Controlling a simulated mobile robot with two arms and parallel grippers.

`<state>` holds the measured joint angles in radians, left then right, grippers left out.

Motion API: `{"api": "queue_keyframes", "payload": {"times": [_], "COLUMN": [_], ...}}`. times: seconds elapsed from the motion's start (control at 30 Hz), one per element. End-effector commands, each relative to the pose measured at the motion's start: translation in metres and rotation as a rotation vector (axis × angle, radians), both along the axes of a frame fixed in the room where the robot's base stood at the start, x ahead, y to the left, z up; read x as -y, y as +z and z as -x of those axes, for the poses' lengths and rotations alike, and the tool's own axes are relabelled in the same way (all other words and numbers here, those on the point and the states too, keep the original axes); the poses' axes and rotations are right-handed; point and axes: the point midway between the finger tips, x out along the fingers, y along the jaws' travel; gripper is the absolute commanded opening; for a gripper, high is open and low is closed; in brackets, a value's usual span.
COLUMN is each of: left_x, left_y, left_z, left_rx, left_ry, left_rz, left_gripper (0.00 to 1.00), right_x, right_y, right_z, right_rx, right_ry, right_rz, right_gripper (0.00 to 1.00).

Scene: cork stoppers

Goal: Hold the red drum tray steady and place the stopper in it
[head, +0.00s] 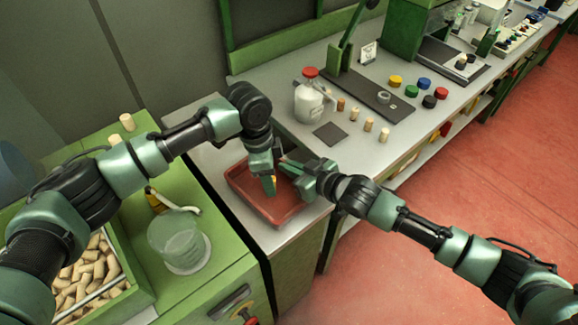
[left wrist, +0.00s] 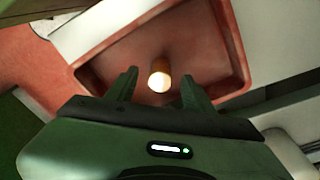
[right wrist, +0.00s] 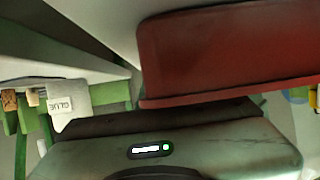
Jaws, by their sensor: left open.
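The red drum tray (head: 240,184) sits on the grey top between the green bench and the long lab bench. It also shows in the left wrist view (left wrist: 100,62). My left gripper (head: 270,182) points down into the tray with its fingers apart. The cork stopper (left wrist: 160,76) is between those fingers, with gaps on both sides, over the tray floor; whether it touches the floor is unclear. My right gripper (head: 287,166) is at the tray's far right rim. In the right wrist view the tray wall (right wrist: 225,50) fills the space ahead and hides its fingers.
A crate of corks (head: 135,292) and a clear beaker (head: 178,245) are at the left. A red-capped bottle (head: 310,100), a dark square pad (head: 330,134) and several upright corks stand on the long bench.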

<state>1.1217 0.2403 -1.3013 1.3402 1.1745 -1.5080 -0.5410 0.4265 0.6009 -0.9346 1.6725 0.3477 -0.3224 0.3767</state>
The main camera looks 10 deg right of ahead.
Motion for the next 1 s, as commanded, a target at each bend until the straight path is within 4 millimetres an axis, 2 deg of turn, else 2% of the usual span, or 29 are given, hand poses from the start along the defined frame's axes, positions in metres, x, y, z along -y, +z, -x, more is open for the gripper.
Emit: {"api": "queue_keyframes", "payload": {"times": [0.17,0.5,0.6,0.8,1.0], "left_x": [-0.002,-0.01,-0.012,-0.014,-0.014], "left_y": [0.018,0.088,0.103,0.117,0.119], "left_z": [-0.001,-0.001,-0.001,-0.001,0.0], "left_rx": [0.003,0.004,0.002,0.0,0.0], "left_ry": [0.001,-0.001,0.0,0.001,0.0], "left_rz": [0.002,0.002,0.002,0.001,0.0], "left_gripper": [0.52,0.52,0.52,0.52,0.52], "right_x": [0.0,0.0,0.0,0.0,0.0], "right_y": [0.0,0.0,0.0,0.0,0.0], "right_z": [0.0,0.0,0.0,0.0,0.0], "right_rx": [0.001,0.0,0.001,0.001,0.001], "right_ry": [0.0,0.0,0.0,0.0,0.0], "right_rz": [-0.001,0.0,-0.001,-0.001,-0.001], "right_gripper": [0.0,0.0,0.0,0.0,0.0]}}
